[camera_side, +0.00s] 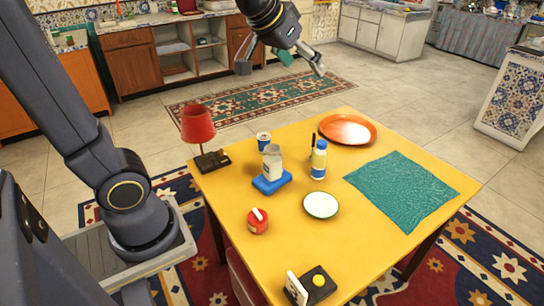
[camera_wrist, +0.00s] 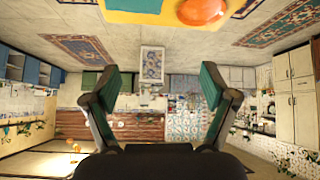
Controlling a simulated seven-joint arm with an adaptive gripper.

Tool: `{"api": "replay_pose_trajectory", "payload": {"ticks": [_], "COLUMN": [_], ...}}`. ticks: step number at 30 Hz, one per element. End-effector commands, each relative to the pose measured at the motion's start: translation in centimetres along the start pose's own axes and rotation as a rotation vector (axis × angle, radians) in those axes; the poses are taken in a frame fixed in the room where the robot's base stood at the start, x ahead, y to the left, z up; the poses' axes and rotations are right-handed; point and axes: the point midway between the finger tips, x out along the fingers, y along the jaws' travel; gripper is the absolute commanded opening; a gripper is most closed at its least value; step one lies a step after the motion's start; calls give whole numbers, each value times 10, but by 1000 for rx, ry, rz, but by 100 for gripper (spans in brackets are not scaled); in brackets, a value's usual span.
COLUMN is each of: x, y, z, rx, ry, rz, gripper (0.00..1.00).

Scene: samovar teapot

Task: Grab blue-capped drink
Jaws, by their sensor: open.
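A small bottle (camera_side: 319,163) stands upright on the yellow table, right of a pale container on a blue base. My gripper (camera_side: 282,62) is high above and beyond the table's far edge, well apart from the bottle. In the wrist view my gripper (camera_wrist: 159,85) has its teal-padded fingers spread wide with nothing between them. The bottle is not visible there.
The yellow table (camera_side: 290,225) also holds a dark stick by the bottle, a can (camera_side: 263,140), a pale container (camera_side: 272,161), a white plate (camera_side: 320,205), an orange plate (camera_side: 347,129), a red lamp (camera_side: 198,125), a red pot (camera_side: 258,221) and a teal cloth (camera_side: 402,190).

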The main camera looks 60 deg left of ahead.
Motion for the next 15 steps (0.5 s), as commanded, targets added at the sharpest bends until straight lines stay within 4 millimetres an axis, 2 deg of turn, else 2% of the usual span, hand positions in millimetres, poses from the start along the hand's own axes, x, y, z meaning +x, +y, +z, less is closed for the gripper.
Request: {"api": "replay_pose_trajectory", "payload": {"ticks": [1, 3, 7, 9, 12, 15], "x": [29, 69, 149, 189, 235, 264], "y": [-7, -17, -41, -55, -72, -83], "z": [-14, -30, -37, -28, -5, 22], "rx": [-21, -45, -84, -101, -118, -131], "ry": [-19, -35, -90, -132, -199, -265], "rz": [-17, -37, -76, -96, -119, -134], "gripper": [84, 84, 84, 84, 84, 84]}}
